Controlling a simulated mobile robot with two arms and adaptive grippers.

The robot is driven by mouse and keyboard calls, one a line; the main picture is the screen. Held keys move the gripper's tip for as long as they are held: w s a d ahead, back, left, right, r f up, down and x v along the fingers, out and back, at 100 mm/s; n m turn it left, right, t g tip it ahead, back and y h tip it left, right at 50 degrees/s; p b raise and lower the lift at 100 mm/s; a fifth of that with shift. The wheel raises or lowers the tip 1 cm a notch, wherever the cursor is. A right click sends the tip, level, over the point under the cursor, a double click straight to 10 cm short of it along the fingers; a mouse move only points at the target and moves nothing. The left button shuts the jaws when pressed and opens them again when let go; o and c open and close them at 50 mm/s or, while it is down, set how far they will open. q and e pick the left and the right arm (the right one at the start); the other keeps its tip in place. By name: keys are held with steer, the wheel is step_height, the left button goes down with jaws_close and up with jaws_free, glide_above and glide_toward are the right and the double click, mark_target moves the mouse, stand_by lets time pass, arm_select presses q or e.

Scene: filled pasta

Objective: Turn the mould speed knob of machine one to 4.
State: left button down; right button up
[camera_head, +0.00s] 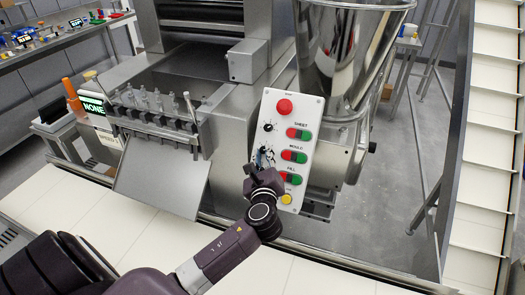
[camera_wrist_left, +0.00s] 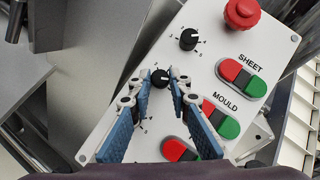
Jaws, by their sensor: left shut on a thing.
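The control panel (camera_head: 313,113) is a white tilted plate on the steel machine. It also fills the middle of the left wrist view (camera_wrist_left: 275,45). The mould speed knob (camera_wrist_left: 160,78) is black and round, in the row marked MOULD. My left gripper (camera_head: 264,157) reaches up to it from the front, and its fingertips (camera_wrist_left: 160,75) close on the knob from both sides. The scale numbers around the knob are too small or hidden to read. The sheet knob (camera_wrist_left: 189,39) stands above it, clear of the fingers. My right gripper is out of view.
A red stop button (camera_head: 285,107) sits at the panel's top. Red and green button pairs stand right of the knobs, the MOULD pair (camera_head: 294,156) close to my fingers. A shiny hopper (camera_head: 348,60) rises behind the panel. A steel chute plate (camera_head: 160,180) lies to the left.

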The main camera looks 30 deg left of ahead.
arm_select(q)
steer(key=shift+r+n+g+y+p, duration=0.15)
steer(key=shift+n+g+p, duration=0.2)
steer(key=shift+n, duration=0.35)
steer(key=shift+n+g+y+p, duration=0.15)
steer(key=shift+n+g+p, duration=0.1)
steer(key=shift+n+g, duration=0.35)
steer(key=shift+n, duration=0.3)
steer(key=c, duration=1.8)
jaws_free()
steer(key=shift+d, duration=0.1)
steer(key=v, duration=1.1)
steer(key=shift+s+d, duration=0.25)
steer(key=shift+s, duration=0.1)
steer(key=shift+s, duration=0.1)
